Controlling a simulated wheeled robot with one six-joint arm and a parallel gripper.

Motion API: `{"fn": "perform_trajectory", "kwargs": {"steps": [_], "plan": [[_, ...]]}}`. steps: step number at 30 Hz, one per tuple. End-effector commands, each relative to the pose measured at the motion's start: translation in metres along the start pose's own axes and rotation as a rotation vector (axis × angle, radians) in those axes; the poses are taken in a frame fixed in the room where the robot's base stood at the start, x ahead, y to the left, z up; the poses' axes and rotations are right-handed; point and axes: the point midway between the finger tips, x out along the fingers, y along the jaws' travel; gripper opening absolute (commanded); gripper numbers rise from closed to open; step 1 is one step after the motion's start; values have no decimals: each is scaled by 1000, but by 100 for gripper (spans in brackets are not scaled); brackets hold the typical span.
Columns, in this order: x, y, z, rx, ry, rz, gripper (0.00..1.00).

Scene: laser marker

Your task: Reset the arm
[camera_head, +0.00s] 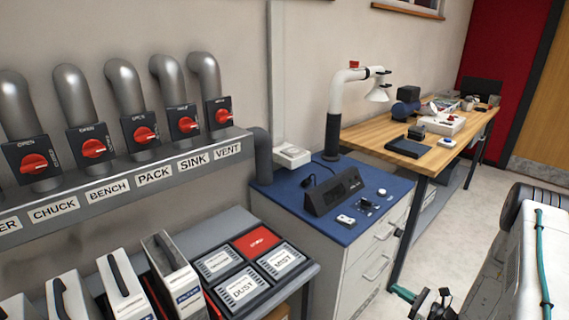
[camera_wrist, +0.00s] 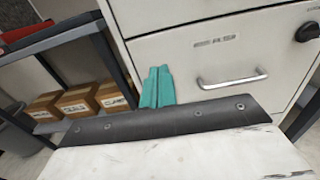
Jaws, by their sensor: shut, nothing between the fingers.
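My gripper's two teal fingers (camera_wrist: 157,88) stand side by side, pressed together, in the wrist view, with nothing between them. Behind them is the pale front of a drawer cabinet (camera_wrist: 205,50) with a metal bar handle. In the head view the teal fingertips (camera_head: 403,293) show low at the right, in front of the drawer cabinet (camera_head: 345,283). My white arm with a teal cable fills the lower right corner.
The blue cabinet top (camera_head: 290,200) holds a black console (camera_head: 333,192). A wooden bench (camera_head: 445,150) stands behind it. A shelf with cardboard boxes (camera_wrist: 78,103) is left in the wrist view. Filter cases (camera_head: 172,275) stand at lower left. Pale floor is clear beyond my arm.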

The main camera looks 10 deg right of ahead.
Motion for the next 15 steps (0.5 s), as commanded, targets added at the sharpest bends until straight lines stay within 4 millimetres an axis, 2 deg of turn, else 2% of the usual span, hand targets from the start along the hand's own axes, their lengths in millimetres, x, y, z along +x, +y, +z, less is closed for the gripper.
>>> {"fn": "perform_trajectory", "kwargs": {"steps": [5,11,15], "plan": [[-4,45,-1,38,32,152,0],[-5,85,56,-39,75,432,0],[-4,108,103,-132,112,625,0]]}}
